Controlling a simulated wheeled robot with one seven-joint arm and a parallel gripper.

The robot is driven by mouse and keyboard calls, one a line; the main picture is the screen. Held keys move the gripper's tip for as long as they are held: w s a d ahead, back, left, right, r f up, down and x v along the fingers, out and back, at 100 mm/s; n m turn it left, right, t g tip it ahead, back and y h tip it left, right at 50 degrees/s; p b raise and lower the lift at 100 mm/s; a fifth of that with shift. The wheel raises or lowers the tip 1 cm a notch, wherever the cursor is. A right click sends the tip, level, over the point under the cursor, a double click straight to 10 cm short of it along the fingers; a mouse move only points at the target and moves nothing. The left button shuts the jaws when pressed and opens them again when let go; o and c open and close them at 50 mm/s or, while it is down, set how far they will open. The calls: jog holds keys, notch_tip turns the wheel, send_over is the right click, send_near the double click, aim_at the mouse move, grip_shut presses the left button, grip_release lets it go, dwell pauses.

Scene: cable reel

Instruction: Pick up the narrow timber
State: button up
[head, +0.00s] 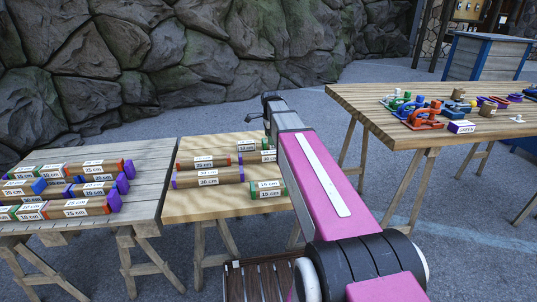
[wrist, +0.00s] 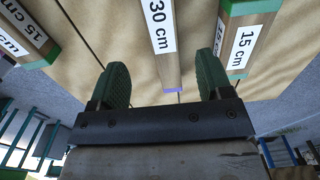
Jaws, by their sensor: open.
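In the wrist view a timber labelled 30 cm (wrist: 160,42) with a purple end lies between the fingers of my gripper (wrist: 164,86). It looks narrower than the timbers beside it, though I cannot be sure it is the narrow timber. My gripper is open, its two dark green fingers apart on either side of the timber's near end, with no visible grip. Whether they touch it cannot be told. In the head view my arm hides part of the middle table, and the fingertips are not clear there.
Green-ended 15 cm timbers lie left (wrist: 28,35) and right (wrist: 243,45) of the fingers. The middle table (head: 215,205) holds several timbers. A left table (head: 140,170) carries stacked timbers. A right table (head: 370,110) carries tools and small blocks. A rock wall stands behind.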

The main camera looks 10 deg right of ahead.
aim_at(270, 152)
jog(key=shift+w+a+f, duration=0.1)
jog(key=shift+f, duration=2.5)
jog(key=shift+w+a+f, duration=0.1)
jog(key=shift+f, duration=2.5)
jog(key=shift+s, duration=0.1)
jog(key=c, duration=1.1)
